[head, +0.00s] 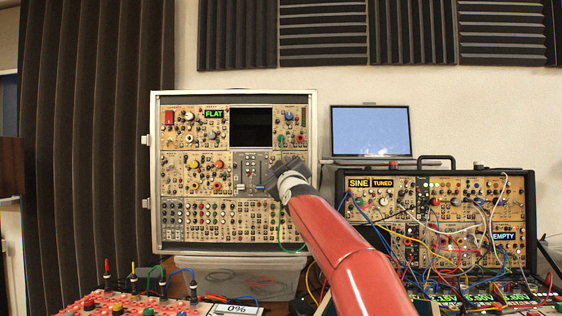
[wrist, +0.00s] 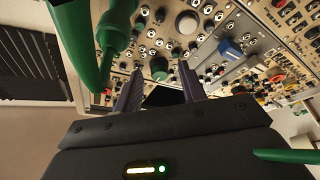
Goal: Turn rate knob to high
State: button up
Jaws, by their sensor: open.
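A tall modular synth case (head: 237,245) stands on the left, full of tan panels with many small knobs and jacks. My gripper (head: 272,172) is in front of its middle right part and hides some of the panel.
Green cables (wrist: 116,32) pass close by my gripper in the wrist view. A second case (head: 430,215) with tangled patch cables stands on the right, below a laptop (head: 370,131). A red-topped panel with coloured plugs (head: 120,302) lies at the front left.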

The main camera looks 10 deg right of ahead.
grip_shut()
dwell(0.3)
jog(key=shift+m, duration=0.3)
jog(key=m+g+h, duration=0.1)
jog(key=m+h, duration=0.2)
jog(key=m, duration=0.5)
jog(key=m+g+h, duration=0.1)
jog(key=m+h, duration=0.3)
jog(key=m, duration=0.4)
jog(key=a+m+g+h, duration=0.1)
jog(key=m+g+h, duration=0.1)
jog(key=m, duration=0.7)
jog(key=shift+w+r+h, duration=0.1)
jog(key=shift+w+h, duration=0.1)
jog(key=shift+h, duration=0.5)
jog(key=shift+m, duration=0.3)
